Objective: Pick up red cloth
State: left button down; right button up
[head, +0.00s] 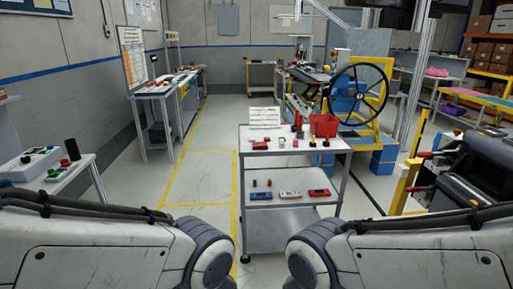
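I cannot make out a red cloth for certain. A metal cart (243,168) stands ahead with a red bin (323,126) at the back right of its top. A small flat red item (260,145) lies at the top's front left, too small to identify. A pink, cloth-like item (437,72) lies on a shelf at the far right. My two arms enter from the lower left and lower right, but neither gripper shows.
The cart's lower shelf holds several small items, including a red one (319,192). A side table (62,178) stands at the left. A machine with a black handwheel (358,95) stands behind the cart. Open floor (190,180) lies left of the cart. Dark equipment (470,165) is close at the right.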

aim_at(255, 145)
jog(key=u, duration=0.8)
jog(key=i, duration=1.35)
jog(key=u, duration=0.5)
